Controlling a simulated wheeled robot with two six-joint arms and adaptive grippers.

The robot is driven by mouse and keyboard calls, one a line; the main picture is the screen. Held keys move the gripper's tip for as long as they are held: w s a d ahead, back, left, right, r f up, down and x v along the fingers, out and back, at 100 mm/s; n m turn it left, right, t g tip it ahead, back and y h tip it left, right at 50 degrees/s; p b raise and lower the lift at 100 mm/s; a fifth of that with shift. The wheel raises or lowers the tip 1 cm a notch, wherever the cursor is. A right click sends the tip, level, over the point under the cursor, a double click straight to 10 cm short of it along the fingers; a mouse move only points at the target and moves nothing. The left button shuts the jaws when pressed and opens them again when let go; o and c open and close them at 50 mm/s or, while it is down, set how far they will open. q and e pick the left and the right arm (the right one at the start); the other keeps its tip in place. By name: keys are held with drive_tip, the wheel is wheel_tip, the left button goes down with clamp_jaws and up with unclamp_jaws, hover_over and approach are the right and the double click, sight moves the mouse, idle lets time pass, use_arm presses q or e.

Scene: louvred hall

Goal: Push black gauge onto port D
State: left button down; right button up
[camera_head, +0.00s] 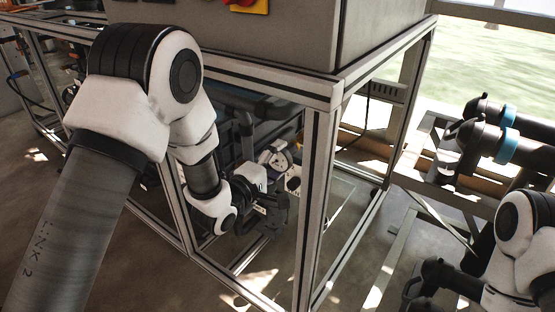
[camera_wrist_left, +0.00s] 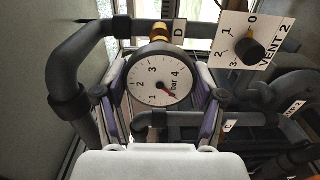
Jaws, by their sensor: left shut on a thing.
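The black gauge (camera_wrist_left: 162,78) has a round white dial marked in bar. It sits between the fingers of my left gripper (camera_wrist_left: 160,98), which is shut on it. In the head view the gauge (camera_head: 273,155) shows small, just beyond my left gripper (camera_head: 265,195), inside the metal frame. Port D's label (camera_wrist_left: 179,31) is just above the gauge, beside a brass fitting (camera_wrist_left: 159,32) on dark pipework. The gauge's top edge meets or overlaps the fitting; I cannot tell whether it is seated. Part of my right arm shows at lower right; its gripper is unclear.
A white VENT 2 dial plate (camera_wrist_left: 252,38) with a black knob stands right of port D. Dark pipe (camera_wrist_left: 72,75) bends around the gauge's left. A metal frame post (camera_head: 316,200) stands right of my left gripper. Black pipes with teal bands (camera_head: 508,118) lie at right.

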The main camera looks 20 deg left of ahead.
use_arm(q)
drive_tip(key=shift+w, duration=0.1)
idle(0.5)
drive_tip(key=shift+p+x, duration=0.6)
drive_tip(key=shift+x, duration=0.75)
drive_tip(key=shift+c, duration=0.2)
unclamp_jaws()
